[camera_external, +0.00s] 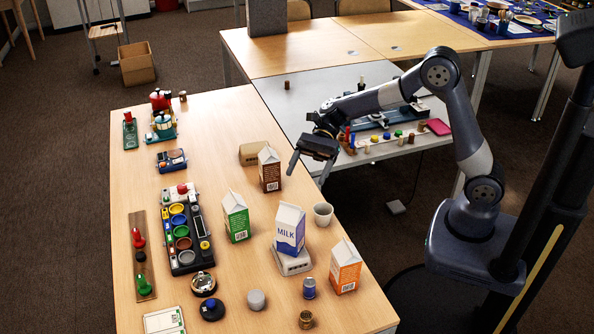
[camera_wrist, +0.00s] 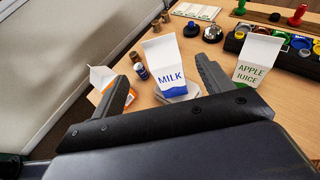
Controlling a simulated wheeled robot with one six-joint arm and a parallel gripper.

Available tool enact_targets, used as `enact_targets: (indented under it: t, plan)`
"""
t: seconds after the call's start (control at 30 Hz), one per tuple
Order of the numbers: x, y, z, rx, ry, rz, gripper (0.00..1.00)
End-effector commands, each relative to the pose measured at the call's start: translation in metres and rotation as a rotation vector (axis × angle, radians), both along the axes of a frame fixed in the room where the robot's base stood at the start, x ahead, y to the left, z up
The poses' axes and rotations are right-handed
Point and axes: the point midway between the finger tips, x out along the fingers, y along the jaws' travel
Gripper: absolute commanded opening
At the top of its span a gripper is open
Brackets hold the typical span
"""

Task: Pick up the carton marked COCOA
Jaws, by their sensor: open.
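My gripper (camera_external: 309,166) is open and empty, held above the table's right edge, just right of a brown carton (camera_external: 269,169). The brown carton stands upright with a white top; its front label faces away, so I cannot read COCOA on it. It does not show in the wrist view. A green carton (camera_external: 236,217) reads APPLE JUICE in the wrist view (camera_wrist: 255,62). A blue and white carton (camera_external: 290,231) reads MILK and stands on a white base (camera_external: 293,262). An orange carton (camera_external: 345,267) stands nearer the front; its word is unreadable.
A tan box (camera_external: 252,153) lies behind the brown carton. A blue can (camera_external: 309,288) and a tray of coloured bowls (camera_external: 187,228) are also on the table. Bare wood lies between tray and cartons.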

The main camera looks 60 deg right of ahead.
Motion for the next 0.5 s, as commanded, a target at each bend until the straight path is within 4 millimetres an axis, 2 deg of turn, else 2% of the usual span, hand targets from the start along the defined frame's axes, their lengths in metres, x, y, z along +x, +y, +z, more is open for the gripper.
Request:
enact_targets:
  t: [0.1, 0.37, 0.47, 0.5]
  plan:
    - [0.0, 0.0, 0.0, 0.0, 0.0, 0.0, 0.82]
    - [0.0, 0.0, 0.004, 0.0, -0.002, 0.0, 0.82]
    - [0.001, 0.0, 0.024, 0.0, -0.009, 0.0, 0.82]
    - [0.001, 0.0, 0.037, 0.0, -0.011, 0.0, 0.82]
